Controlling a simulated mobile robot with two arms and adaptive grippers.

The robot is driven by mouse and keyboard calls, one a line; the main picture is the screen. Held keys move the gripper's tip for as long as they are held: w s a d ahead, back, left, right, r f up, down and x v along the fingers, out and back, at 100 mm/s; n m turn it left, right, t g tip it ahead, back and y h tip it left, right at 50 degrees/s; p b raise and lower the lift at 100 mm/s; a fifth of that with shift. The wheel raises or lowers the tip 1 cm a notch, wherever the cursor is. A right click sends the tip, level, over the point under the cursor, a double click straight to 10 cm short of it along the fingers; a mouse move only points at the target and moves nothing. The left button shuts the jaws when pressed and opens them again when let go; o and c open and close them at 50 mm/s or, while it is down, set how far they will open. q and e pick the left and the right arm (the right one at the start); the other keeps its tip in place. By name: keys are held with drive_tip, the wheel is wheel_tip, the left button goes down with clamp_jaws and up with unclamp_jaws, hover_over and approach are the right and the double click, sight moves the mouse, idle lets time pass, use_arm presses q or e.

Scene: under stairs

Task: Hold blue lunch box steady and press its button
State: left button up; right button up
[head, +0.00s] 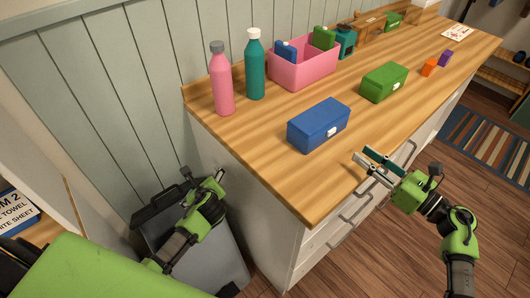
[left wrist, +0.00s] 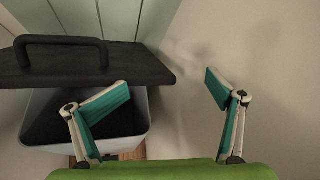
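The blue lunch box (head: 318,125) sits closed on the wooden counter near its front corner, with a small white button (head: 332,132) on its front face. My right gripper (head: 375,162) is open and empty, to the right of the blue box and apart from it, by the counter's front edge. My left gripper (head: 214,184) is low at the left, beside the cabinet and below the counter top. In the left wrist view my left gripper (left wrist: 165,95) shows its fingers spread wide with nothing between them.
A green lunch box (head: 384,82), a pink bin (head: 303,72), a pink bottle (head: 221,80) and a teal bottle (head: 255,66) stand on the counter (head: 270,150). An orange block (head: 429,68) lies farther right. A grey trash bin (head: 220,262) with a dark lid (left wrist: 80,62) stands beside the cabinet.

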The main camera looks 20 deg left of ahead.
drive_tip(key=shift+w+a+f, duration=0.1)
drive_tip(key=shift+a, duration=0.05)
use_arm(q)
drive_tip(key=w+a+r+m+t+y, duration=0.1)
drive_tip(key=w+a+r+t+y, duration=0.15)
drive_tip(key=r, duration=0.65)
drive_tip(key=w+a+r+m+t+y, duration=0.15)
drive_tip(key=a+r, duration=0.25)
drive_tip(key=r, duration=0.6)
use_arm(e)
drive_tip(key=shift+w, duration=0.1)
use_arm(q)
drive_tip(key=s+d+r+m+t+y, duration=0.1)
drive_tip(key=s+r+t+y, duration=0.15)
drive_tip(key=r, duration=0.95)
drive_tip(key=s+d+r+m+t+y, duration=0.15)
drive_tip(key=r+t, duration=0.25)
drive_tip(key=r, duration=0.7)
drive_tip(key=m+g+h, duration=0.3)
drive_tip(key=m+h, duration=1.1)
drive_tip(key=h, duration=1)
approach(296, 134)
drive_tip(key=shift+s+a+r, duration=0.2)
drive_tip(key=shift+s+a, duration=0.05)
drive_tip(key=shift+a, duration=0.25)
drive_tip(key=shift+s+d+f, duration=0.1)
drive_tip(key=shift+d+f, duration=0.1)
drive_tip(key=shift+d, duration=0.2)
drive_tip(key=x, duration=1.3)
drive_tip(key=shift+w, duration=0.2)
